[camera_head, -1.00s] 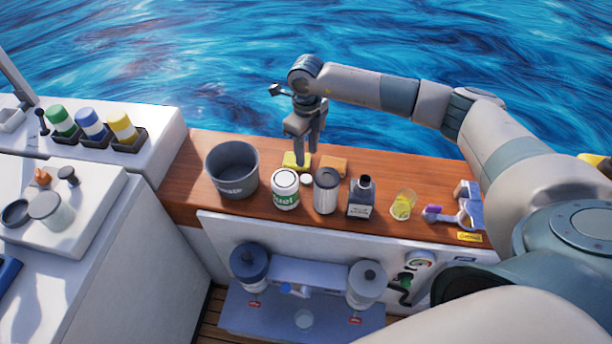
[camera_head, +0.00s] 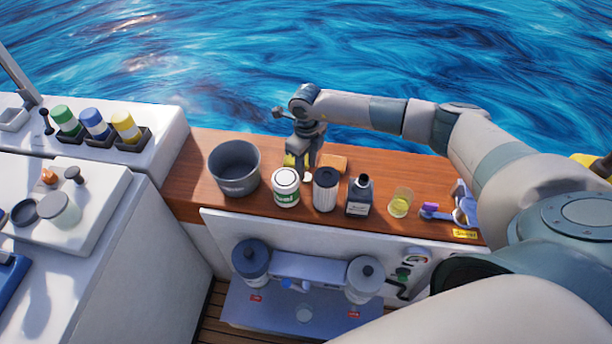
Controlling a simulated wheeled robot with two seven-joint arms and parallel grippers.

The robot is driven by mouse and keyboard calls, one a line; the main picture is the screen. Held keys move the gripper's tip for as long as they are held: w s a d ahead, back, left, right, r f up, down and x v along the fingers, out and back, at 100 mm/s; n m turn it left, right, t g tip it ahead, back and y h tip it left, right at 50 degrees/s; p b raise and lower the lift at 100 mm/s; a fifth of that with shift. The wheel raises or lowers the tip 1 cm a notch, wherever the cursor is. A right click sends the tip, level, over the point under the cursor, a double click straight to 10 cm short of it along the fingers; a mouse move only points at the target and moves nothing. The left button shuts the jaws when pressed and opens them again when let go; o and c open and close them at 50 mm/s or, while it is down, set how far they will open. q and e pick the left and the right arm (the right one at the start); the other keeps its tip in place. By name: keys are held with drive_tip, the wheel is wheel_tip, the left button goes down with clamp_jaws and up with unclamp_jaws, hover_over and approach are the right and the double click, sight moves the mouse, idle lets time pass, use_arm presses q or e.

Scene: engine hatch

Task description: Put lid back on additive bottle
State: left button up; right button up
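A white bottle with a green label ending in "uel" (camera_head: 286,190) stands upright on the wooden counter; its top shows a dark ring. A dark bottle with a black neck (camera_head: 359,197) stands further right. I cannot tell for certain which is the additive bottle. A small white lid-like piece (camera_head: 307,177) lies on the counter just behind the gap between the white bottle and a grey cylinder. My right gripper (camera_head: 307,170) points down with its tips right at this small piece. Its fingers look apart; contact is too small to tell. My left gripper is out of view.
A grey bucket (camera_head: 235,170) stands left of the white bottle, and the grey ribbed cylinder (camera_head: 325,188) stands right of it. Yellow and orange sponge-like blocks (camera_head: 334,164) lie behind. A cup with yellow contents (camera_head: 400,203) stands to the right.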

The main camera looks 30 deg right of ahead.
wheel_tip(320, 180, down, 3)
drive_tip(key=shift+r+p, duration=0.1)
drive_tip(key=shift+p, duration=0.6)
drive_tip(key=shift+f, duration=0.55)
drive_tip(key=c, duration=0.8)
